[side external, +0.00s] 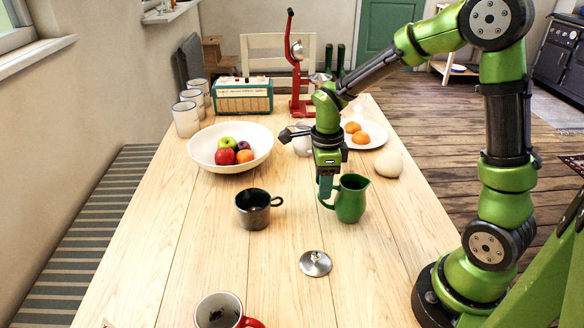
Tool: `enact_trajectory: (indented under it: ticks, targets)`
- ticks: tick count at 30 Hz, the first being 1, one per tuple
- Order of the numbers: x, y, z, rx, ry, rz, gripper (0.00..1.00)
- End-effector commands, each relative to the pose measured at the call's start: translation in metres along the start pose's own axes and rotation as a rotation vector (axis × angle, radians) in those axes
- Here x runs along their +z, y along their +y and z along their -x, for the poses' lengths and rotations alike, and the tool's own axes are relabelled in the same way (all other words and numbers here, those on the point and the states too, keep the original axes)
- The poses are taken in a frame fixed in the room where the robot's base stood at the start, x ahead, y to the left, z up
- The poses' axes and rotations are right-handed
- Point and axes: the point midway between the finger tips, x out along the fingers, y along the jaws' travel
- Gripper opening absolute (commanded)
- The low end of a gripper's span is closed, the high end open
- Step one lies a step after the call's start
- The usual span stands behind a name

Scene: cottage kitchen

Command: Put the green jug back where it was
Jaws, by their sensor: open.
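The green jug (352,203) stands upright on the wooden table, right of the dark mug (252,212). Its handle points left and its spout right. My gripper (326,188) points down at the jug's handle side, with its fingertips at about the height of the handle. The gripper is open. From this view I cannot tell whether the fingers are around the handle, touching it or just behind it.
A metal lid (315,263) lies in front of the jug, and a red-handled mug (222,312) stands at the front edge of view. Behind are a fruit bowl (205,160), a plate of oranges (376,141) and a pale round object (389,165). The table right of the lid is clear.

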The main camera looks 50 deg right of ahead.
Motion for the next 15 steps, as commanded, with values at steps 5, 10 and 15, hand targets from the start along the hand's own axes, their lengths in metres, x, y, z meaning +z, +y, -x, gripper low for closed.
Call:
enact_trajectory:
  ticks: [5, 10, 15]
  targets:
    - [0.001, -0.001, 0.042, -0.006, -0.004, 0.0, 0.43]
    - [0.0, -0.001, 0.069, -0.002, -0.002, 0.0, 0.43]
    - [0.0, 0.001, 0.083, -0.005, -0.005, 0.018, 0.43]
